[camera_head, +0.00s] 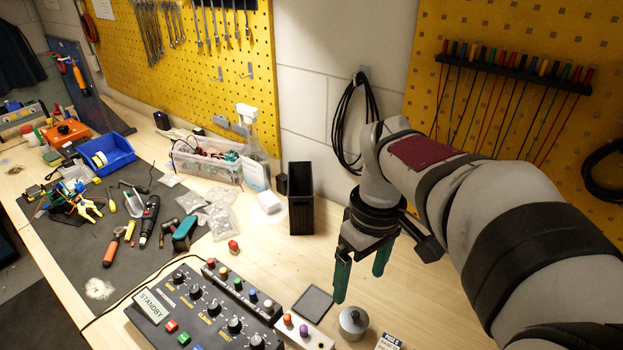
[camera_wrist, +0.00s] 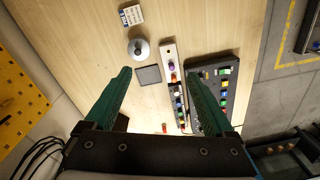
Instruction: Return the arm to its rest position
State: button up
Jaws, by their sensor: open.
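My gripper (camera_head: 362,276) has two green fingers and hangs in the air over the right part of the bench, pointing down. It is open and nothing is between its fingers. In the wrist view my gripper (camera_wrist: 158,85) shows its fingers spread wide over the bench top. My arm comes in from the right edge of the head view.
Below stand a control box (camera_head: 205,318) reading STANDBY, a round metal weight (camera_head: 353,322), a dark square pad (camera_head: 313,303) and a black bin (camera_head: 301,198). A cable coil (camera_head: 347,125) hangs on the wall behind my wrist. Bare wood (camera_head: 430,315) lies at right.

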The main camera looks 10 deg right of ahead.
jog(key=shift+o, duration=0.5)
jog(key=w+d+f+n, duration=0.1)
jog(key=w+d+n, duration=0.2)
jog(key=w, duration=0.2)
jog(key=shift+w, duration=0.15)
notch_tip(320, 180, down, 10)
jog(key=shift+r+n, duration=0.15)
jog(key=shift+n, duration=0.15)
jog(key=shift+w+r, duration=0.1)
